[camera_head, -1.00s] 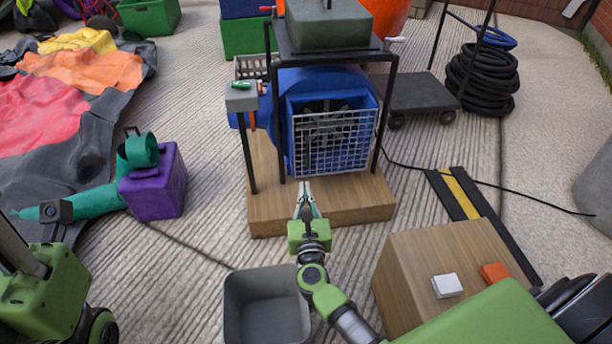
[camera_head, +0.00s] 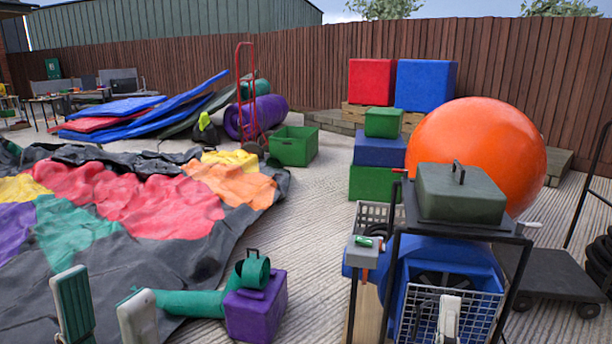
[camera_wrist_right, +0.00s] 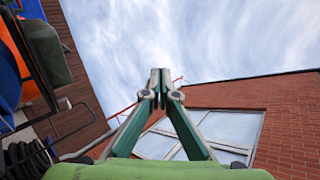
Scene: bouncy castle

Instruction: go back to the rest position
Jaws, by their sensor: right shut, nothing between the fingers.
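My left gripper (camera_head: 104,284) shows at the lower left of the head view. Its two fingers point up and stand apart, with nothing between them. My right gripper shows in the head view only as a pale fingertip (camera_head: 448,316) in front of the blower's white grille. In the right wrist view my right gripper (camera_wrist_right: 161,76) has its green fingers together at the tips and empty, against sky and a brick building (camera_wrist_right: 285,120).
A blue blower (camera_head: 455,258) stands under a black frame bearing a grey-green box (camera_head: 460,193). A purple box (camera_head: 257,312) with a green tube is left of it. The deflated castle (camera_head: 130,215) covers the left ground. A large orange ball (camera_head: 478,140) stands behind.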

